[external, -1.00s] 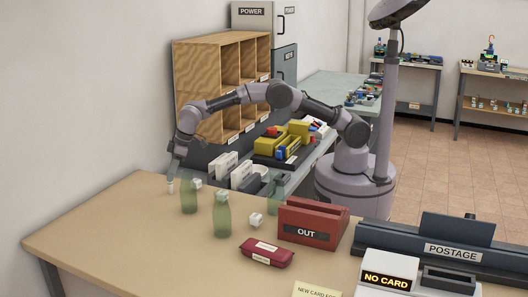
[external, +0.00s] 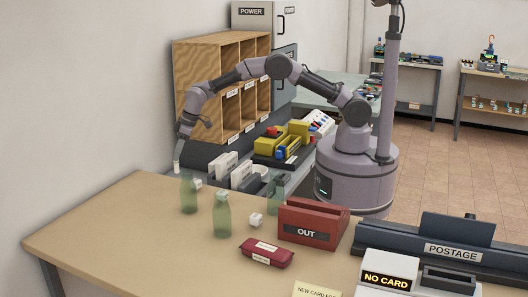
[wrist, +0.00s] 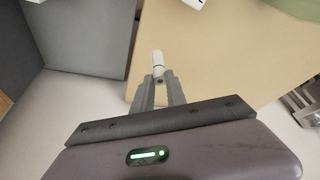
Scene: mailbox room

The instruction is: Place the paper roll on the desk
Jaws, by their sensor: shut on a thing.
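The paper roll (wrist: 157,62) is a small white cylinder. My gripper (wrist: 161,82) is shut on it, and the roll sticks out beyond the fingertips. In the external view the roll (external: 177,164) hangs below my gripper (external: 180,148), above the far left edge of the tan desk (external: 120,225). The roll appears apart from the desk top. In the wrist view the desk (wrist: 215,60) lies under and to the right of the roll; its edge runs close beside it.
Green bottles (external: 222,215) (external: 188,195) and a small white block (external: 256,219) stand on the desk. A red OUT box (external: 312,222), dark red packet (external: 266,251) and postage machine (external: 440,250) are to the right. The desk's left part is clear.

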